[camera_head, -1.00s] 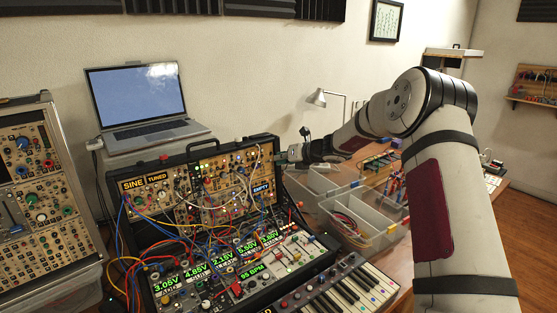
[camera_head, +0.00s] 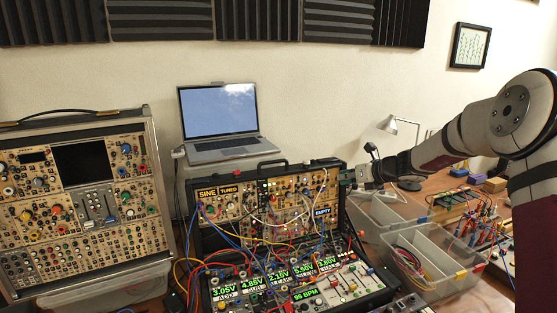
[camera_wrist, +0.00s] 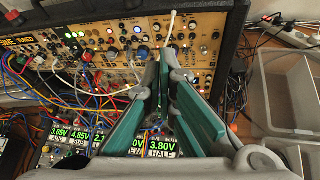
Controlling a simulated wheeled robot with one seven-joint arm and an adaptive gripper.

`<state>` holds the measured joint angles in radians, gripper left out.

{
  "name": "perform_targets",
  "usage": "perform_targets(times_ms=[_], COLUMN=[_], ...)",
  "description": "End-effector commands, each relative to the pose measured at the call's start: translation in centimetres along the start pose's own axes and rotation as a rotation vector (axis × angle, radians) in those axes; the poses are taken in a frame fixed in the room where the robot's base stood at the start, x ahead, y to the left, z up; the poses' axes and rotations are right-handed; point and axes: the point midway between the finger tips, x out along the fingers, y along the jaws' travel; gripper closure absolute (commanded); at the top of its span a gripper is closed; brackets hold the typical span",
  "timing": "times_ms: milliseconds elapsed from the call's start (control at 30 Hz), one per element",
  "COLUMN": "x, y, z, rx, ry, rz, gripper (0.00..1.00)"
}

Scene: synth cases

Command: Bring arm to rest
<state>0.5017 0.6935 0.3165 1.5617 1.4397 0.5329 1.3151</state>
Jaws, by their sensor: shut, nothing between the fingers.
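My gripper (camera_head: 347,178) is at the upper right edge of the open synth case (camera_head: 268,171), in front of its patch panel side. In the wrist view its two teal fingers (camera_wrist: 163,68) come together at the tips, shut and empty, over the panel of knobs and jacks (camera_wrist: 125,42). A white cable (camera_wrist: 170,25) passes close to the fingertips; I cannot tell whether it touches them. My arm reaches in from the right of the head view, bent at the elbow.
Several patch cables (camera_head: 240,245) hang over the case. Clear plastic bins (camera_head: 428,262) stand to its right. A laptop (camera_head: 219,118) is behind, a tall synth rack (camera_head: 85,195) at left, and a lamp (camera_head: 392,126) behind my forearm.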

Motion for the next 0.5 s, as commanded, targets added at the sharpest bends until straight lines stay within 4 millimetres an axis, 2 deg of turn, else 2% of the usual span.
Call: perform_targets(times_ms=[33,233,400,500], x=[-1.2,-6.7,-12.2,-15.7], y=[2.6,11.4,17.5,20.5], z=[1.0,1.8,0.7,-0.6], rx=[-0.120,-0.641,-1.061,-1.297], ry=[0.020,0.124,0.205,0.252], rz=[0.023,0.120,0.210,0.266], gripper=[1.00,1.00,1.00,1.00])
